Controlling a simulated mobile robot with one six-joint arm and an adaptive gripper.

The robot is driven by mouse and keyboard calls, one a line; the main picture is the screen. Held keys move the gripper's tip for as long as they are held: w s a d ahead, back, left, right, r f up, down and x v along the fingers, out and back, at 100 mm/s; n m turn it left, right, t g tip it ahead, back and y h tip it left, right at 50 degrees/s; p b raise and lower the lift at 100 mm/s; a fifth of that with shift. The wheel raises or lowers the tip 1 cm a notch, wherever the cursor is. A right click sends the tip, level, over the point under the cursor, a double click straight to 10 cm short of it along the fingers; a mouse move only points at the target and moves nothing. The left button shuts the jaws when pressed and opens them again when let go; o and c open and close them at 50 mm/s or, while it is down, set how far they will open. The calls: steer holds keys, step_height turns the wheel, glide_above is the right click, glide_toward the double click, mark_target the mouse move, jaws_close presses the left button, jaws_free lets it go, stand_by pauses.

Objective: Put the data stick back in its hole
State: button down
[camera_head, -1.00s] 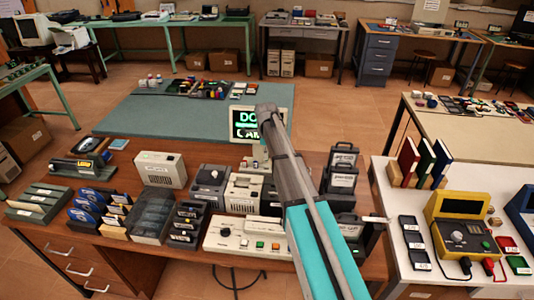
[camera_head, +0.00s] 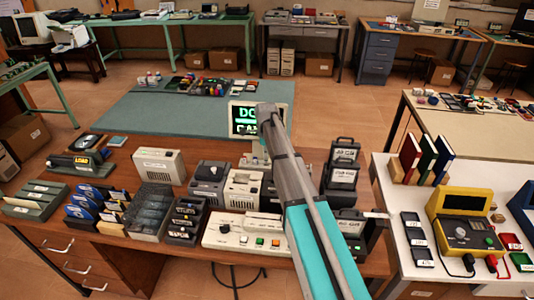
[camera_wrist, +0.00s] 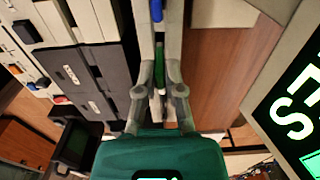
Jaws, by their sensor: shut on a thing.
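In the wrist view, my gripper (camera_wrist: 158,20) has its two grey fingers close together around a small blue-ended piece (camera_wrist: 157,10), which I take to be the data stick. Most of the stick is hidden between the fingers. A narrow green strip (camera_wrist: 158,65) shows between the finger linkages, and I cannot tell what it belongs to. In the head view, my arm covers the gripper and the stick, beside the screen with green letters (camera_head: 248,118). I cannot make out the stick's hole in either view.
The brown table holds a white console (camera_head: 228,233) with buttons, a beige box (camera_head: 158,166), grey units (camera_head: 209,176), card racks (camera_head: 152,208) and black labelled cases (camera_head: 343,165) close to my arm. A teal mat (camera_head: 175,118) has bare room. A yellow device (camera_head: 466,210) stands right.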

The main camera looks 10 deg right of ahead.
steer(key=shift+f+b, duration=1.35)
steer(key=shift+f, duration=0.15)
steer(key=c, duration=0.7)
jaws_free()
step_height(320, 180, up, 8)
steer(key=p, duration=0.8)
